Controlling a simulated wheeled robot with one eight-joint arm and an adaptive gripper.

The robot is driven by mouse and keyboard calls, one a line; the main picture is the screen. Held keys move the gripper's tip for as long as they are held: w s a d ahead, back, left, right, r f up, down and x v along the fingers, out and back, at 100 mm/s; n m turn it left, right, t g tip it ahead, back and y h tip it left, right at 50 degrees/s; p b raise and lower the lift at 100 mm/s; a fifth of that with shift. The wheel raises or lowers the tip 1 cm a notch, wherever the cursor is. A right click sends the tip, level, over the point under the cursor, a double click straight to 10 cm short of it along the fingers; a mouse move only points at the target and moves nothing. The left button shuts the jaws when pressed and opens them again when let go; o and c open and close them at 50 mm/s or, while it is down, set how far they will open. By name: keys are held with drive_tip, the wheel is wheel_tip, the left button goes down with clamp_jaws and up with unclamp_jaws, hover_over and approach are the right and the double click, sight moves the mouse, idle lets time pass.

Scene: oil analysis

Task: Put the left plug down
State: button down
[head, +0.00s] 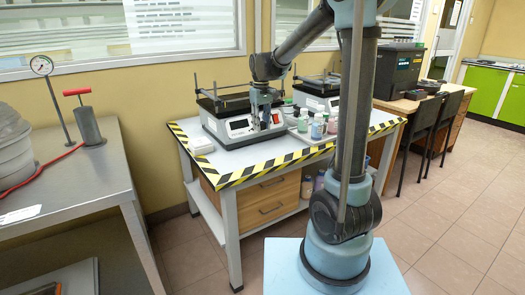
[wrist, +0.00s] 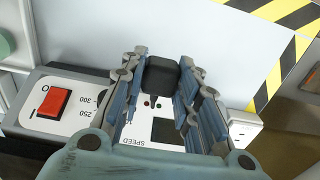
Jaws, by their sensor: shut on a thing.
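My gripper (head: 262,123) is in front of the left shaker's control panel in the head view. In the wrist view my gripper (wrist: 170,80) is shut on a small black plug (wrist: 162,76), held between the fingertips above the white table top. The plug is too small and hidden to make out in the head view. The left shaker (head: 228,127) stands on the table; its panel (wrist: 85,105) with a red switch lies below the fingers in the wrist view.
A white box (head: 201,145), perhaps a socket block, sits at the table's left; a white piece with small holes shows in the wrist view (wrist: 241,127). Several bottles (head: 316,128) stand at right, before a second shaker (head: 318,92). Yellow-black tape (head: 270,166) marks the table edge.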

sight(261, 151)
drive_tip(key=shift+f, duration=4.6)
drive_tip(key=shift+f, duration=0.5)
drive_tip(key=c, duration=1.2)
unclamp_jaws()
